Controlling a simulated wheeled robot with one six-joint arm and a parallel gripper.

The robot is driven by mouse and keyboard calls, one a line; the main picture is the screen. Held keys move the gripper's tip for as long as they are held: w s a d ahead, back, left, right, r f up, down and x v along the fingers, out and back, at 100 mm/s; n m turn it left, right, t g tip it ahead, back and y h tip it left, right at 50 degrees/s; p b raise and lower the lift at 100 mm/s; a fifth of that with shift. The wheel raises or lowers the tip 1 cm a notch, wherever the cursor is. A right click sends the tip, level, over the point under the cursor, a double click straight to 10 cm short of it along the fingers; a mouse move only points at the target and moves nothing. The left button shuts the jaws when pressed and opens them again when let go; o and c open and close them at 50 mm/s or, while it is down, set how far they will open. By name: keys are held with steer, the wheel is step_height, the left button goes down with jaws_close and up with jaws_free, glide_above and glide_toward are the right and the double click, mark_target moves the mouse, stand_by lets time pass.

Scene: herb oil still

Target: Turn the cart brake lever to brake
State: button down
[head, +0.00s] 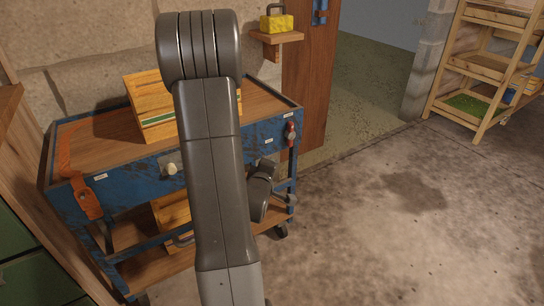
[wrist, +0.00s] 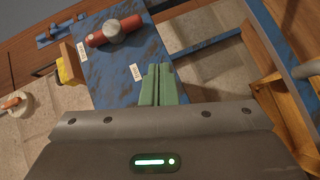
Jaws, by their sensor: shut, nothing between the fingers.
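The brake lever (head: 290,136) is a red bar with a grey round hub, on the blue side panel of the cart (head: 115,198) near its right front corner. In the head view it stands roughly upright. In the wrist view the red lever (wrist: 101,39) lies across the blue panel, slightly slanted, with one white label off its left end and another below it. In the head view my arm hides the fingers.
A wooden crate (head: 151,105) stands on the cart top. An orange strap (head: 86,199) hangs at the cart's left. A yellow block (head: 276,23) sits on a wall shelf behind. A wooden rack (head: 490,65) stands far right. The floor right of the cart is clear.

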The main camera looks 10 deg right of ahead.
steer(key=shift+f+v, duration=0.25)
steer(key=shift+v, duration=0.75)
steer(key=shift+f+v, duration=0.2)
steer(key=shift+v, duration=0.85)
steer(key=shift+w, duration=0.1)
